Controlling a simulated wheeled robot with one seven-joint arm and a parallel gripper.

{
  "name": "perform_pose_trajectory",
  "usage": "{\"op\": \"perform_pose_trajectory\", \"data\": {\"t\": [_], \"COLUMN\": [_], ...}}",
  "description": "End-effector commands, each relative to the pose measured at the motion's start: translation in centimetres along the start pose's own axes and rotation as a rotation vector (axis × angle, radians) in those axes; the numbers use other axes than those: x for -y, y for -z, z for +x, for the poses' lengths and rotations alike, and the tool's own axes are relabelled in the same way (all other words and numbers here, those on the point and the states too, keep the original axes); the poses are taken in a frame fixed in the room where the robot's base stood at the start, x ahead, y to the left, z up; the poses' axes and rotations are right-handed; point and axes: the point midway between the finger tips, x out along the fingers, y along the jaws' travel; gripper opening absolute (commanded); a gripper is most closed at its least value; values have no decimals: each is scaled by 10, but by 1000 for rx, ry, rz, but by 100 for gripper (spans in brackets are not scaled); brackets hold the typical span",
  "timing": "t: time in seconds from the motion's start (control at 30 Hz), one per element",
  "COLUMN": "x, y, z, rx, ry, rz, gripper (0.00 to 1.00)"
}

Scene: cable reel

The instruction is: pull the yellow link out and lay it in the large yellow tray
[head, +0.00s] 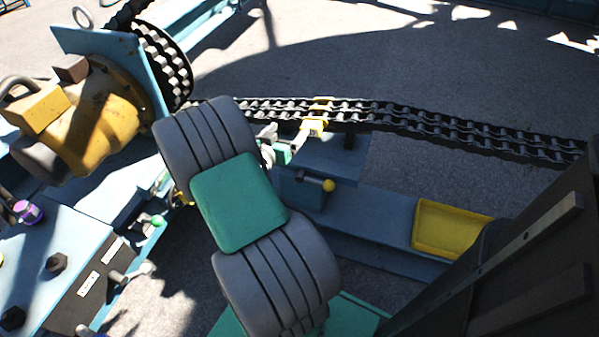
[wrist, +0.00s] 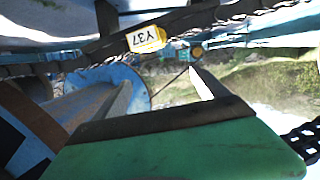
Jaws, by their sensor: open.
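The yellow link (head: 320,103) sits in the dark roller chain, with a yellow labelled tab hanging on its near side. My gripper (head: 288,139) is just left of and below the link in the head view, partly hidden by my arm. Its two fingers stand apart with nothing between them in the wrist view (wrist: 160,84). The large yellow tray (head: 448,230) lies on the blue beam at right and looks empty.
The chain (head: 440,130) runs from the checkered sprocket (head: 165,62) to the right edge. A yellow motor (head: 105,105) is at left. A yellow-tipped knob (head: 328,185) sticks out from the blue frame below the link. A dark post (head: 520,260) stands right of the tray.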

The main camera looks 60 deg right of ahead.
Motion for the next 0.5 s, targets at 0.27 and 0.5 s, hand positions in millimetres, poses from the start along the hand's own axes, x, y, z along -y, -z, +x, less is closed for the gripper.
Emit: {"op": "perform_pose_trajectory", "data": {"t": [0.27, 0.5], "x": [-24, -24], "y": [-65, -54], "z": [30, 65], "rx": [-220, -221], "ry": [25, 23], "rz": [-80, -78], "gripper": [84, 84]}}
